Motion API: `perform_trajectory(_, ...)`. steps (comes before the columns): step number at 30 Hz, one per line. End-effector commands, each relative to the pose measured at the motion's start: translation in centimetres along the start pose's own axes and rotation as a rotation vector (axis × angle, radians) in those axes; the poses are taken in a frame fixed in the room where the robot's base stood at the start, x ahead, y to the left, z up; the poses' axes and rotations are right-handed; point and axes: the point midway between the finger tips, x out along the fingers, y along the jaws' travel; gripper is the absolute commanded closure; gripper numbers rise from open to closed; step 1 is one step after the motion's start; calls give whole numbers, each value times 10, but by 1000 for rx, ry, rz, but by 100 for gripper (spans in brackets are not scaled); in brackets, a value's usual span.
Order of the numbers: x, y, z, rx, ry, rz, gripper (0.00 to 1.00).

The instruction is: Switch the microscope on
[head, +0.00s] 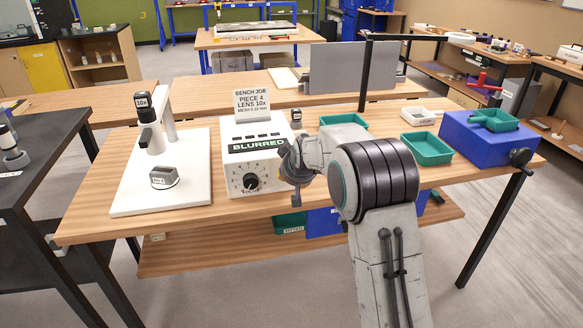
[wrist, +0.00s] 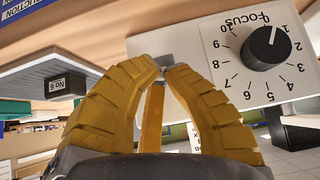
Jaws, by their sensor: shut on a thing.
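The white microscope (head: 170,127) stands on the bench at left, with a black 10x lens (head: 144,101) above its base. Its white control box (head: 235,160) stands to the right, with a display (head: 257,145) reading BLURRED. The black focus knob (head: 250,182) is on its front; in the wrist view the knob (wrist: 268,45) points near 1. My gripper (head: 290,178) is at the box's front, right of the knob. In the wrist view its yellow fingers (wrist: 166,70) are closed on a small grey part (wrist: 167,60), apparently a switch; the fingers mostly hide it.
A sign (head: 257,102) reads BENCH JOB, PIECE 4, LENS 10x. Green trays (head: 427,149) and a blue box (head: 490,140) occupy the bench's right side. A black lamp post (head: 366,75) stands behind.

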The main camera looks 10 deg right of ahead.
Motion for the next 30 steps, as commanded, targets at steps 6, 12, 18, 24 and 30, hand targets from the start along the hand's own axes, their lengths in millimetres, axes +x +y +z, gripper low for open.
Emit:
perform_trajectory(6, -2, 4, -7, 5, -29, 5, 100)
perform_trajectory(12, -1, 4, -7, 5, -38, 5, 100)
perform_trajectory(18, -1, 4, -7, 5, -39, 5, 100)
perform_trajectory(24, -1, 4, -7, 5, -39, 5, 87)
perform_trajectory(30, -1, 3, -5, 3, -44, 3, 69)
